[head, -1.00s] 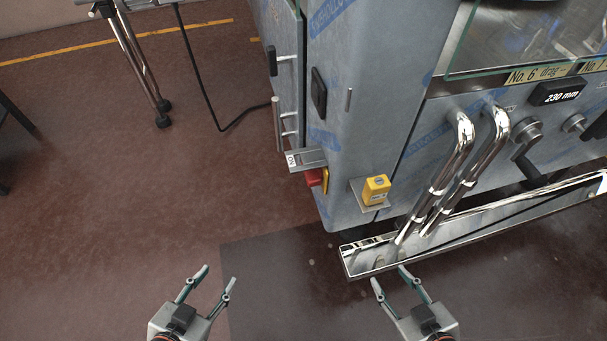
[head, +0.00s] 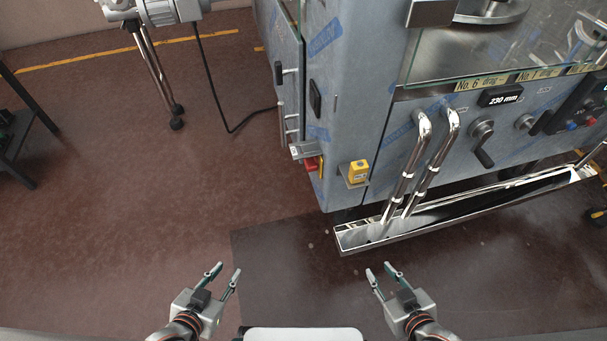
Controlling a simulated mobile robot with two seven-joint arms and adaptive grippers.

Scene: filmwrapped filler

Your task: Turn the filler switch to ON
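The filler machine (head: 365,100) stands at the upper right, wrapped in blue-printed film. Its front panel carries a knob with a black lever (head: 483,143), a smaller round knob (head: 525,122) and a black control box (head: 585,108) with red and blue buttons. A red part with yellow (head: 314,164) sits at the lower left corner of the machine. I cannot read an ON mark or tell which control is the filler switch. My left gripper (head: 228,269) and my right gripper (head: 380,269) are both open and empty, low in the head view, well short of the machine.
Two chrome pipes (head: 413,170) and a long metal trough (head: 450,208) jut out below the panel. A yellow box (head: 359,171) sits on a small bracket. A black cable (head: 213,95) hangs to the left. The floor (head: 120,230) in front is clear.

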